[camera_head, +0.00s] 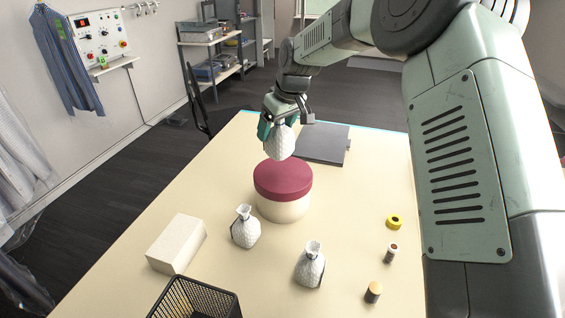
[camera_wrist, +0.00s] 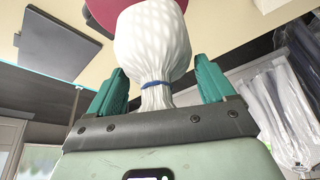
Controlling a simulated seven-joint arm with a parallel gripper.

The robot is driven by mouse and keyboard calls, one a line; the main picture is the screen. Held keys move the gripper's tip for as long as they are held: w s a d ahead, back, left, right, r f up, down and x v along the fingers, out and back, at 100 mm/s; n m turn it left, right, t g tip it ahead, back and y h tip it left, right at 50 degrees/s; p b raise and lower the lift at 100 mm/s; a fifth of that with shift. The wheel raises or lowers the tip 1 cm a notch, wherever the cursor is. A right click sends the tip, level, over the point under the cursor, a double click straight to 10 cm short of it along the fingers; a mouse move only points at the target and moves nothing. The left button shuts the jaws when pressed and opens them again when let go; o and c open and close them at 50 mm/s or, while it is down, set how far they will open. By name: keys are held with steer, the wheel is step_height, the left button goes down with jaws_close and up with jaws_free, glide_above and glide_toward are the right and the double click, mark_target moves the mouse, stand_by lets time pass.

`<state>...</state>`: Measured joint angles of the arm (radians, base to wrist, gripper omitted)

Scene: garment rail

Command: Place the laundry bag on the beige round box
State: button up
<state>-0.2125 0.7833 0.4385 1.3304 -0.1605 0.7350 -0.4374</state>
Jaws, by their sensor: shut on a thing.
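My gripper (camera_head: 278,122) is shut on a white textured laundry bag (camera_head: 281,144). In the wrist view the bag (camera_wrist: 152,45) has a blue tie around its neck, and the neck sits between my teal fingers (camera_wrist: 161,78). The bag hangs with its body downward, just above the round box in the head view. The round box has a beige body (camera_head: 283,207) and a dark red lid (camera_head: 284,181); it stands on the table. The red lid (camera_wrist: 108,10) shows partly behind the bag in the wrist view. I cannot tell whether bag and lid touch.
Two similar white bags stand in front of the box, one left (camera_head: 245,228) and one right (camera_head: 310,266). A pale block (camera_head: 177,244), a black wire basket (camera_head: 195,300), a grey flat panel (camera_head: 325,143), a yellow ring (camera_head: 394,222) and two small cylinders lie around.

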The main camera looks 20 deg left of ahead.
mark_target(285, 134)
step_height(285, 134, down, 9)
steer(key=shift+r, duration=0.15)
stand_by(0.4)
steer(key=o, duration=1.1)
steer(key=shift+c, duration=0.2)
steer(key=v, duration=1.2)
steer(key=shift+s+r, duration=0.1)
steer(key=shift+r, duration=0.1)
steer(key=s+d+r+m+t+h, duration=0.2)
steer(key=s+d+r+m+h, duration=0.15)
steer(key=s+d+r, duration=1.1)
steer(key=s+d+m, duration=0.4)
steer(key=s+d, duration=0.3)
steer(key=s, duration=0.2)
steer(key=s+d+f+m+t, duration=0.1)
steer(key=s+d+m, duration=0.2)
steer(key=s+d, duration=0.3)
steer(key=s, duration=0.3)
steer(key=shift+s+d+m, duration=0.25)
steer(key=shift+d+m, duration=0.1)
